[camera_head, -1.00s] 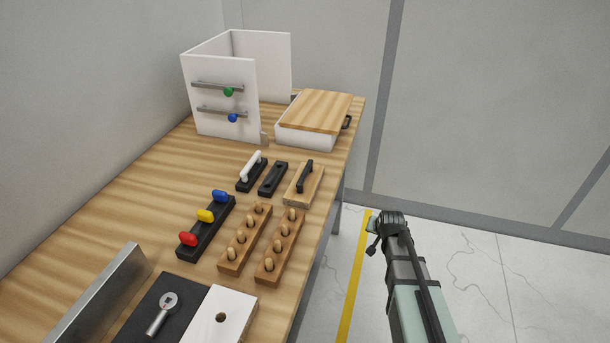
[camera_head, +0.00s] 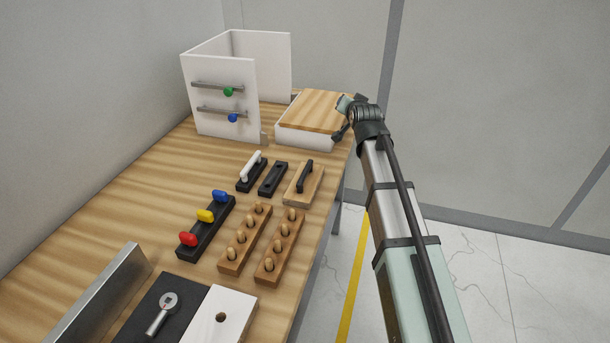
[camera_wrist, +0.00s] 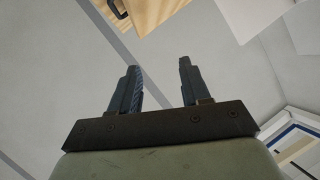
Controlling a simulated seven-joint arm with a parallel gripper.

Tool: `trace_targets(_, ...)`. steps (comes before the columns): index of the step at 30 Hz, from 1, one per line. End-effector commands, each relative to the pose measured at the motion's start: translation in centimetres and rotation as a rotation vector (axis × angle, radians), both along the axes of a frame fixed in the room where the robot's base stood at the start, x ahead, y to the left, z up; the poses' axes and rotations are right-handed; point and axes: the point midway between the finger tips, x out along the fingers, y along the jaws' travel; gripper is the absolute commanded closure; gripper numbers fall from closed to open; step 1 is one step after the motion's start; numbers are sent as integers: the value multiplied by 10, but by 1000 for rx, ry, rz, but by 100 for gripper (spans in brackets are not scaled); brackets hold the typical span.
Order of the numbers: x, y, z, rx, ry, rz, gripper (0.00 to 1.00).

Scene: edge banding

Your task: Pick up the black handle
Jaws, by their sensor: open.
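A black handle (camera_head: 305,176) sits on a light wooden block (camera_head: 297,194) near the table's right edge in the head view. My gripper (camera_wrist: 158,68) is open and empty in the wrist view, its two fingers apart. In the head view my wrist is beside the lidded box at the table's far right, farther back than the black handle and apart from it.
The white box (camera_head: 303,135) has a wooden lid (camera_head: 315,111) and stands close to my wrist. A white handle (camera_head: 251,165) on a black base, an empty-looking black base (camera_head: 273,179) and wooden peg racks (camera_head: 279,247) stand near the block. White panels (camera_head: 222,110) stand at the back.

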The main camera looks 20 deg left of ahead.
Motion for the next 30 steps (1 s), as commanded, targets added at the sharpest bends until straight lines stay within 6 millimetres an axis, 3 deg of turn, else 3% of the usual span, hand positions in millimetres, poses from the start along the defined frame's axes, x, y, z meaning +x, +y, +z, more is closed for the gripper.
trace_targets(6,-6,27,33,0,55,24,53)
trace_targets(14,-30,52,27,-78,263,54,53)
trace_targets(22,-85,73,13,-235,606,90,53)
trace_targets(30,-155,79,22,-412,939,113,53)
